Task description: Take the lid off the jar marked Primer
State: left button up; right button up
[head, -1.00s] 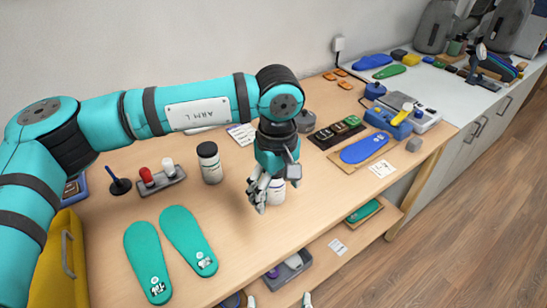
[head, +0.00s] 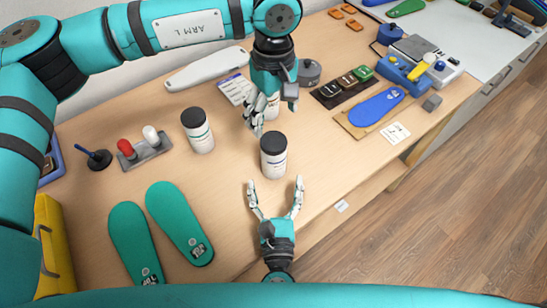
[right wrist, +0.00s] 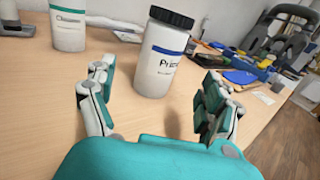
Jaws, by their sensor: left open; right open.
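The Primer jar (head: 273,160) is white with a blue band and a black lid (head: 273,141). It stands upright on the bench; its label reads in the right wrist view (right wrist: 163,62), and the lid (right wrist: 172,17) is on. My right gripper (head: 274,182) is open on the near side of the jar, its fingers pointing toward it, low beside the body and apart from it in the head view. My left gripper (head: 257,128) is open and empty, fingers downward, just behind and left of the jar.
A second white jar with a dark lid (head: 198,132) stands left of the Primer jar. Green insoles (head: 180,223) lie at front left. A grey holder with red and white knobs (head: 145,155) is farther left. A blue insole (head: 376,107) lies right. Bench between is clear.

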aim_at(274, 140)
jog(key=w, duration=0.8)
jog(key=shift+w+a, duration=0.15)
jog(key=shift+w, duration=0.2)
pick_arm(q)
jog(key=shift+s+r, duration=0.1)
pick_arm(e)
jog(key=shift+c, duration=0.3)
grip_shut()
pick_arm(q)
jog(key=m, duration=1.3)
jog(key=shift+f+m, duration=0.3)
jog(key=shift+f, duration=0.3)
notch_tip(274, 140, down, 7)
jog(key=shift+r, duration=0.1)
